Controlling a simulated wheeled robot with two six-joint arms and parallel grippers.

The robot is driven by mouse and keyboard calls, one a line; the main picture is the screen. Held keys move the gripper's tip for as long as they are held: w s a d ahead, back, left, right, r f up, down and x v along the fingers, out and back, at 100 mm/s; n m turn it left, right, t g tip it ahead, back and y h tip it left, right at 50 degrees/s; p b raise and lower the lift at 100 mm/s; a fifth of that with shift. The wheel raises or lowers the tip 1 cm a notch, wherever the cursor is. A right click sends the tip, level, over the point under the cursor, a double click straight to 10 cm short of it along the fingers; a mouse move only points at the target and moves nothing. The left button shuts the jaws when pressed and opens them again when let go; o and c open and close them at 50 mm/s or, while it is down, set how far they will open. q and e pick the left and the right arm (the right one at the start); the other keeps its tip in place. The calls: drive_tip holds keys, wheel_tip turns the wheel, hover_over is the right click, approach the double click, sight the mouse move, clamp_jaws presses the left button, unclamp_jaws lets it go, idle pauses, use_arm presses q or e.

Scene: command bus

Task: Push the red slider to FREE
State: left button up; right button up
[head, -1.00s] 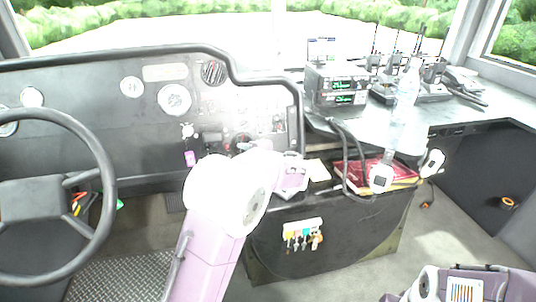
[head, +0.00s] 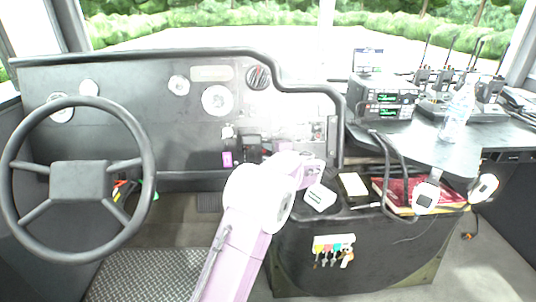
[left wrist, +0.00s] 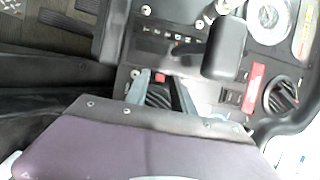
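A small red piece (left wrist: 160,78), which looks like the red slider, sits on the dark dashboard panel in the left wrist view. A row of small white marks lies just above it, too small to read. My left gripper (left wrist: 160,76) is open, its two grey fingers on either side of the red piece, close to the panel. I cannot tell whether they touch it. In the head view my left arm reaches up to the dashboard (head: 120,130), and its wrist hides part of the controls.
A black knob or lever (left wrist: 225,48) sticks out close to the right of the fingers. The steering wheel (head: 80,180) is at left. A radio (head: 385,98), a bottle (head: 457,115) and a red book (head: 405,190) are at right. Keys (head: 333,250) hang below.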

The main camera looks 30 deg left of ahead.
use_arm(q)
clamp_jaws()
idle(1.2)
